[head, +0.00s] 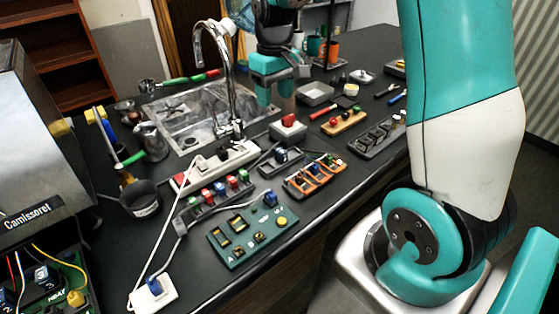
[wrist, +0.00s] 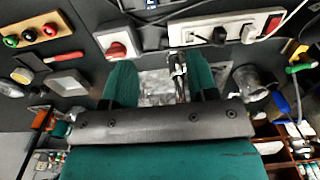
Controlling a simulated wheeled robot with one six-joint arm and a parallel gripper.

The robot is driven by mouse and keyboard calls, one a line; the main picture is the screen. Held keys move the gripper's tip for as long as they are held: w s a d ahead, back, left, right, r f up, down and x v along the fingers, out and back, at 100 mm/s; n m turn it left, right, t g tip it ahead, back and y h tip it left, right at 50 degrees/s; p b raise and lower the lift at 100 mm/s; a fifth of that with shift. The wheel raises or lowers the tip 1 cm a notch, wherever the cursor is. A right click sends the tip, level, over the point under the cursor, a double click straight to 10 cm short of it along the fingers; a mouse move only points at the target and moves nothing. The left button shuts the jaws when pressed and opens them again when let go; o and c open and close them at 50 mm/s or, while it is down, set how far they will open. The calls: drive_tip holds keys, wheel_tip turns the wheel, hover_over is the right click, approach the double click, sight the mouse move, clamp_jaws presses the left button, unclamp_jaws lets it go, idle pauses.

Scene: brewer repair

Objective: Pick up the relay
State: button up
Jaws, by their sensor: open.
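Several small relay-like parts with blue show in the head view, and I cannot tell which one is the relay. Blue-marked modules (head: 45,277) sit inside the brewer at the left. My gripper (head: 275,92) is open and empty above the counter by the sink, apart from these parts. In the wrist view my gripper (wrist: 162,85) has its fingers spread, with the tap and sink behind.
A tall tap (head: 230,80) stands close to my gripper. A white power strip (head: 215,165), a red-switch box (head: 288,127) and a rack of coloured parts (head: 220,192) crowd the counter. White cables (head: 160,245) run across the left. The counter's front edge is near the orange rack (head: 313,178).

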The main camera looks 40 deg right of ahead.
drive_tip(key=p, duration=0.3)
hover_over(280, 150)
drive_tip(key=f, duration=1.2)
drive_tip(key=shift+w+a, duration=0.3)
drive_tip(key=f, duration=0.1)
drive_tip(key=f+p, duration=0.1)
drive_tip(key=f, duration=0.1)
drive_tip(key=s+f, duration=0.1)
drive_tip(key=shift+d+f+p, duration=0.25)
drive_tip(key=shift+d+p, duration=0.05)
drive_tip(key=shift+d, duration=0.05)
drive_tip(key=shift+f, duration=0.6)
drive_tip(key=shift+w, duration=0.1)
clamp_jaws()
drive_tip(key=shift+r, duration=0.1)
